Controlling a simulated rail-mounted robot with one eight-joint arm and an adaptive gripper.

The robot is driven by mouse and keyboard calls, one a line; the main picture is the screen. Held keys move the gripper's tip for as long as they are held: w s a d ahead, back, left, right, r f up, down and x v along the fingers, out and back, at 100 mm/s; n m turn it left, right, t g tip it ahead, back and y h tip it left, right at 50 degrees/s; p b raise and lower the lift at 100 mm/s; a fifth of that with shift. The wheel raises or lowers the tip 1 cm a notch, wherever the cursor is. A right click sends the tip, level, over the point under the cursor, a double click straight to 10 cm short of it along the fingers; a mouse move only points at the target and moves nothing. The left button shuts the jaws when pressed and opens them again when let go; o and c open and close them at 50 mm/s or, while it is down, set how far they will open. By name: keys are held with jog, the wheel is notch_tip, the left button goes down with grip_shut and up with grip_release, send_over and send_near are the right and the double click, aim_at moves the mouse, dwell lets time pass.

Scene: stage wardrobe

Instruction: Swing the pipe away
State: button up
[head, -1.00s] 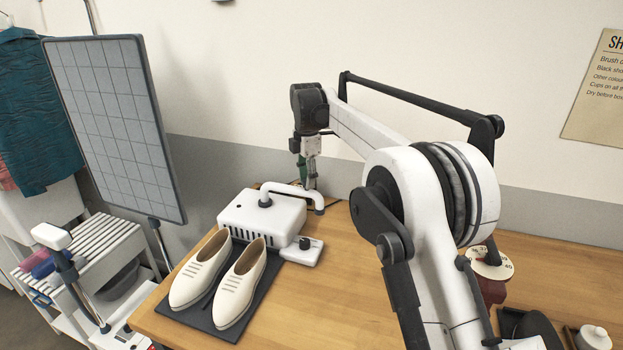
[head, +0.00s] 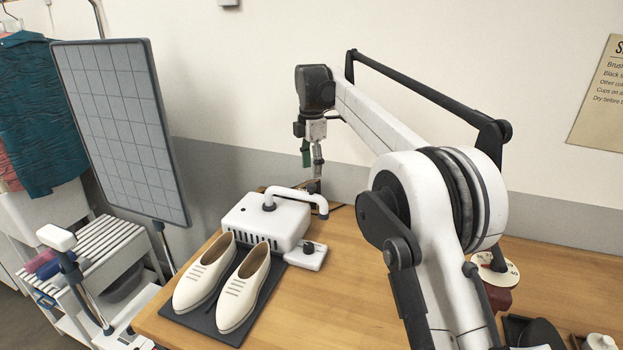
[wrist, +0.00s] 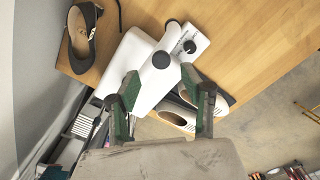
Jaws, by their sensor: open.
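The white bent pipe (head: 292,192) rises from a dark collar on top of a white slotted box (head: 250,222). It reaches right across the box and turns down at a dark-tipped end. My gripper (head: 317,182) points down just above and behind that end, open and apparently empty. In the wrist view my gripper (wrist: 166,90) has its green-sided fingers spread, with the white pipe (wrist: 150,88) seen between and below them. I cannot tell whether either finger touches it. Part of the box is hidden behind the fingers there.
Cream shoes (head: 241,290) stand on a dark mat in front of the box. A small knob unit (head: 307,255) sits at the box's right. A dark heeled shoe (wrist: 80,40) shows in the wrist view. A gridded panel (head: 122,130) stands left. The table's middle is clear.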

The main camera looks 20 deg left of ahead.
notch_tip(320, 180, up, 6)
jog(key=shift+r, duration=0.2)
dwell(0.5)
jog(key=s+d+r+m+t, duration=0.1)
jog(key=s+d+r+m, duration=0.2)
jog(key=d, duration=0.5)
jog(key=s+d+r+m+t+y, duration=0.1)
jog(key=d+r+m, duration=0.3)
jog(key=d, duration=0.4)
jog(key=s+d+r+m+t, duration=0.1)
jog(key=s+d+r+m, duration=0.2)
jog(key=d, duration=0.5)
jog(key=s+d+f+m+t, duration=0.1)
jog(key=s+d+f+m, duration=0.3)
jog(key=s+d, duration=0.5)
jog(key=s+d+f+m+t, duration=0.1)
jog(key=s+d+f+m, duration=0.1)
jog(key=s+d+m, duration=0.65)
jog(key=s+d+f+m+t+h+b, duration=0.1)
jog(key=s+d+f+m+t, duration=0.1)
jog(key=s+d+f+m, duration=0.3)
jog(key=s+d+f, duration=0.3)
jog(key=s+f, duration=0.4)
jog(key=s, duration=0.2)
jog(key=shift+f, duration=0.3)
